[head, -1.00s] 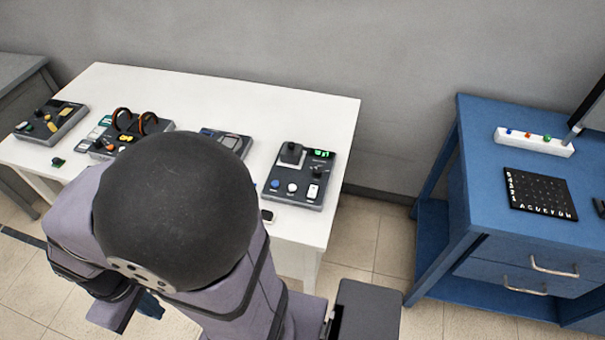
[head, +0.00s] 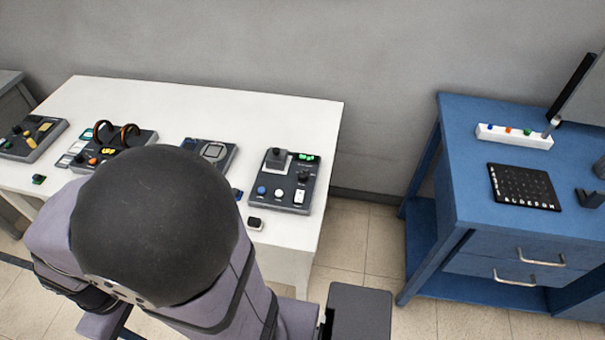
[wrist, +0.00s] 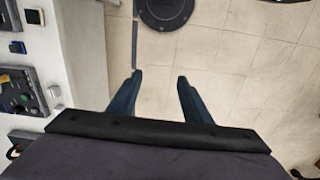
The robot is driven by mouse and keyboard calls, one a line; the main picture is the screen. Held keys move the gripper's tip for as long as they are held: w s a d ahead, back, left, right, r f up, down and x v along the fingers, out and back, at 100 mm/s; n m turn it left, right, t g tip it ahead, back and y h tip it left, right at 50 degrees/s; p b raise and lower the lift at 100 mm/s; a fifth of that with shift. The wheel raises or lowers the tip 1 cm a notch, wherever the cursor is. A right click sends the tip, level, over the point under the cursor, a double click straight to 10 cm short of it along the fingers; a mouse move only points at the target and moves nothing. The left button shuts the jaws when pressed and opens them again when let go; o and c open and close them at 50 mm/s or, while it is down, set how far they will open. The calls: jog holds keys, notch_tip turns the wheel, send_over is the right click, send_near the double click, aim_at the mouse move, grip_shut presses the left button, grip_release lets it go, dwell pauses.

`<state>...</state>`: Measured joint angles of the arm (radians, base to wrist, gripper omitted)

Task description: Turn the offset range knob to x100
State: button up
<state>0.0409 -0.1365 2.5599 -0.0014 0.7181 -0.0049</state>
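Several dark instrument boxes sit on the white table in the head view. One box (head: 285,181) at the right end has a black block, a green display, blue and white round controls and a black knob (head: 303,177). Another box (head: 113,146) further left carries two upright rings and orange and yellow controls. I cannot read which knob is the offset range knob or its setting. My gripper (wrist: 160,92) shows in the wrist view, its two blue fingers apart and empty above the tiled floor. In the head view my arm hides it.
The white table (head: 205,105) stands against the grey wall. A blue cabinet (head: 470,205) stands at the right, with a white strip (head: 515,136) and a black lettered board (head: 524,187) on top. Bare floor lies between them. A dark round base (wrist: 166,10) shows at the wrist view's top.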

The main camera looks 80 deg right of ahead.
aim_at(303, 175)
jog(key=s+d+f+m+b, duration=0.3)
jog(key=s+d+f+m, duration=0.2)
jog(key=d, duration=0.7)
jog(key=s+d+f+m+b, duration=0.2)
jog(key=s+d+f+m, duration=0.3)
jog(key=d, duration=0.7)
jog(key=s+d+f+m+g+b, duration=0.1)
jog(key=s+d+f+m+b, duration=0.2)
jog(key=s+d+f+m, duration=0.2)
jog(key=shift+s+d+f+m+y+b, duration=0.15)
jog(key=shift+s+d+f, duration=0.5)
jog(key=shift+d, duration=0.6)
jog(key=shift+s+d+f+m+y+b, duration=0.1)
jog(key=shift+s+d+f, duration=0.5)
jog(key=shift+d, duration=0.6)
jog(key=shift+s+d+f+m+y+b, duration=0.15)
jog(key=shift+s+d+f, duration=0.45)
jog(key=shift+d, duration=0.65)
jog(key=shift+m+h, duration=0.3)
jog(key=shift+h, duration=0.5)
jog(key=d, duration=0.4)
jog(key=d+r, duration=0.1)
jog(key=d, duration=0.2)
jog(key=shift+s, duration=0.15)
jog(key=d+r+m+h, duration=0.3)
jog(key=d+r, duration=0.3)
jog(key=d, duration=0.5)
jog(key=shift+w+d+m+h, duration=0.15)
jog(key=shift+w+m+h, duration=0.2)
jog(key=shift+m, duration=0.25)
